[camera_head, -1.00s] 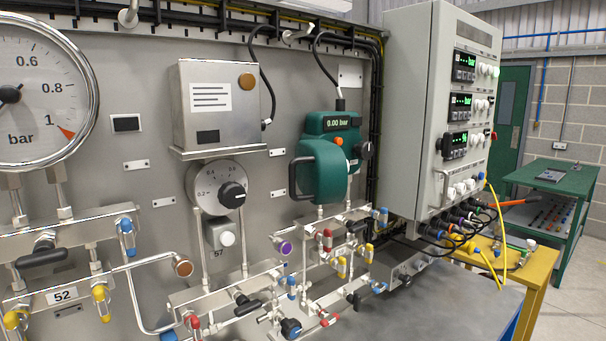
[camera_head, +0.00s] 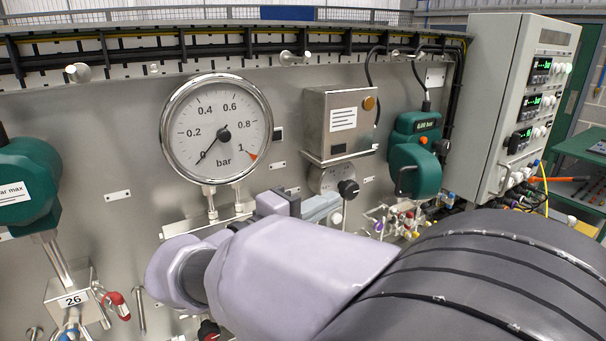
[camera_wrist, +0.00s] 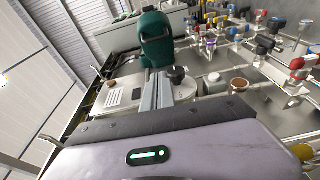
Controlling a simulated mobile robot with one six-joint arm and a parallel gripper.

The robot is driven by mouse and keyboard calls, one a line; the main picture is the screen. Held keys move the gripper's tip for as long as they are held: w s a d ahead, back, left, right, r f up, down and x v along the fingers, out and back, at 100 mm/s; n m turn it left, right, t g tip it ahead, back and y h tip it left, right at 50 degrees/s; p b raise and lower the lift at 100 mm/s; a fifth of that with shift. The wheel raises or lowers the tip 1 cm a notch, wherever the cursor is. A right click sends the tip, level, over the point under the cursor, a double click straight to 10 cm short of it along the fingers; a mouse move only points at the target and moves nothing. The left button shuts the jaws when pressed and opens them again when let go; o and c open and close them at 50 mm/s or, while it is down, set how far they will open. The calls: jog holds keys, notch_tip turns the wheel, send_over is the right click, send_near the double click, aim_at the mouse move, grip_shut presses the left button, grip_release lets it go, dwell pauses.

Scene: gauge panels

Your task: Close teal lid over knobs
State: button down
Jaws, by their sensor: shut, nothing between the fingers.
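The unit also shows at the top of the wrist view (camera_wrist: 155,38). My gripper (camera_wrist: 160,78) is shut and empty, its grey fingers pointing toward the unit and apart from it. In the head view my gripper (camera_head: 322,207) is partly hidden by my arm.
A steel box (camera_head: 340,123) with a dial and black knob (camera_head: 348,189) below it lies between my gripper and the teal unit. A large round gauge (camera_head: 217,130) is to the left. Valves and pipes (camera_head: 400,220) crowd below the unit. A grey control cabinet (camera_head: 500,110) stands right.

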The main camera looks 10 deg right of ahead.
aim_at(404, 171)
jog(key=w+d, duration=0.4)
jog(key=d, duration=0.8)
jog(key=shift+w+d+f+b, duration=0.25)
jog(key=shift+w+b, duration=0.05)
jog(key=shift+w, duration=0.05)
